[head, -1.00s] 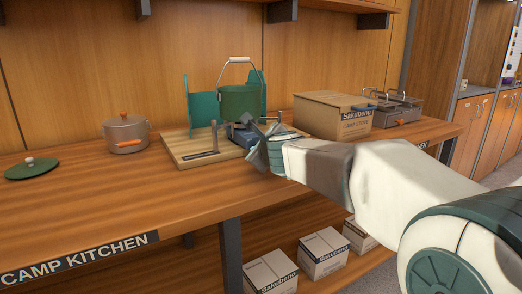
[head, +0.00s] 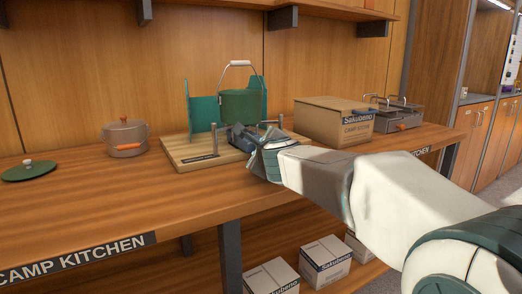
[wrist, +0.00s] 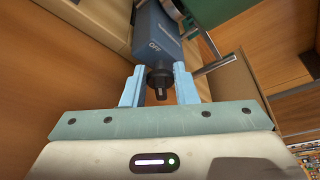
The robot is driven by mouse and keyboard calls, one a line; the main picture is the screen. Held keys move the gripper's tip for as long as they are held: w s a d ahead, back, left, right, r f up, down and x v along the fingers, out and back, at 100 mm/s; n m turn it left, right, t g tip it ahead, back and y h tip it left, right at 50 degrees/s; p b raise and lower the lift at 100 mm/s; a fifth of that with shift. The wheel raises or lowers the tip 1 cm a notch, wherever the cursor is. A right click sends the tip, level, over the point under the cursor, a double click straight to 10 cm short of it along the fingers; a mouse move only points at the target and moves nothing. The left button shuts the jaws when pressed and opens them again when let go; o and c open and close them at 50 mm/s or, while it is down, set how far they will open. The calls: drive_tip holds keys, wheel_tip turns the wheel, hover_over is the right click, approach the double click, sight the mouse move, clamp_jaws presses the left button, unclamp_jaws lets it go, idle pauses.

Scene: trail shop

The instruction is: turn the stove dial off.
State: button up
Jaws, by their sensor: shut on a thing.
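The camp stove stands on a wooden board (head: 180,157) on the counter. A green pot (head: 243,107) with a raised wire handle sits above it. In the wrist view the stove's blue-grey body (wrist: 157,28) carries the word OFF above a black dial (wrist: 159,79). The dial has a pale mark on its front. My gripper (wrist: 159,78) is at the stove's front, with its light blue fingers on either side of the dial, shut on it. In the head view my gripper (head: 241,138) hides the dial and much of the stove.
A teal windscreen (head: 202,104) stands behind the pot. A cardboard box (head: 322,122) and a metal grill (head: 396,117) stand to the right. A grey pot (head: 126,138) and a green lid (head: 29,171) are to the left. The counter's front left is clear.

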drive_tip(key=shift+r, duration=0.1)
drive_tip(key=o, duration=0.7)
drive_tip(key=shift+c, duration=0.2)
drive_tip(key=p+v, duration=0.3)
drive_tip(key=v, duration=0.9)
drive_tip(key=shift+s+r, duration=0.15)
drive_tip(key=shift+s, duration=0.2)
drive_tip(key=shift+s+d, duration=0.2)
drive_tip(key=shift+s, duration=0.35)
